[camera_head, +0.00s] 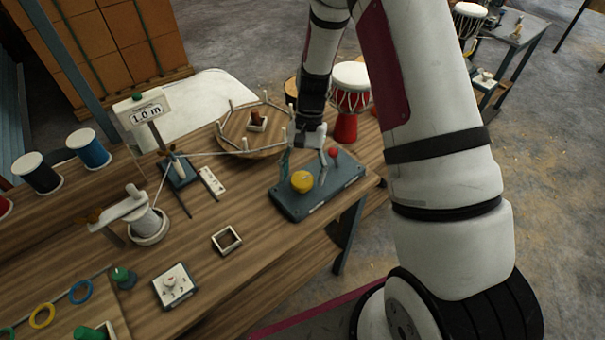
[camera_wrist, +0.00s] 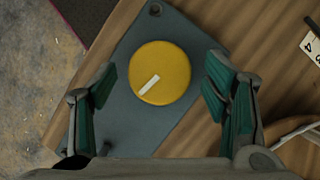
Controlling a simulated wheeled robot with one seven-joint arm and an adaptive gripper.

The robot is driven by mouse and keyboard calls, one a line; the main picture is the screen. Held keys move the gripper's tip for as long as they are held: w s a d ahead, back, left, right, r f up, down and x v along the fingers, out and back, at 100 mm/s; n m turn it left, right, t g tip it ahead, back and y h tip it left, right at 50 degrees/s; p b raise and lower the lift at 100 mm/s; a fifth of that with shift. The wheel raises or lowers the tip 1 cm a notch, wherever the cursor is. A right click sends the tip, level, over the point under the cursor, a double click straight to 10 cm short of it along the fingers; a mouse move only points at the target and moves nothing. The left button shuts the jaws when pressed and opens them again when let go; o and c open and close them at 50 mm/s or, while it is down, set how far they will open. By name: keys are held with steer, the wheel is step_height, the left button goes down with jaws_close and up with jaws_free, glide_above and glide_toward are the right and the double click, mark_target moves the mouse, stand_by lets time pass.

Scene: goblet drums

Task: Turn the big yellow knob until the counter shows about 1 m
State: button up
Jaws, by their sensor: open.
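The big yellow knob (camera_head: 302,181) sits on a blue-grey plate (camera_head: 318,204) at the right end of the workbench. It also shows in the wrist view (camera_wrist: 160,73), with a white pointer mark slanting toward its lower left. My gripper (camera_head: 308,158) is over the knob with its fingers apart. In the wrist view my open gripper (camera_wrist: 160,90) has one green-padded finger on each side of the knob, with gaps between pads and knob. The counter sign (camera_head: 146,113) stands on a post at the back left and reads 1.0 m.
A red ball-topped control (camera_head: 333,152) is on the same plate, close to my gripper. A round wooden pegged disc (camera_head: 252,130) is behind left. A red drum (camera_head: 347,125) stands behind. A small square frame (camera_head: 227,240) lies in front left.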

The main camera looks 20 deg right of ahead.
steer(key=v, duration=1.1)
steer(key=shift+r, duration=0.4)
steer(key=shift+w, duration=0.1)
steer(key=s+a+r+n+t+h, duration=0.15)
steer(key=s+r, duration=0.25)
steer(key=r, duration=0.4)
steer(key=s+r+n+t, duration=0.2)
steer(key=s+r, duration=0.2)
steer(key=r, duration=0.3)
steer(key=s+r+n+t, duration=0.2)
steer(key=s+r, duration=0.1)
steer(key=s, duration=0.5)
steer(key=s+a+r+n+t+h, duration=0.1)
steer(key=s+r+n+t, duration=0.1)
steer(key=s, duration=0.5)
steer(key=shift+s+r+t, duration=0.4)
steer(key=shift+r+t, duration=0.15)
steer(key=shift+r, duration=0.15)
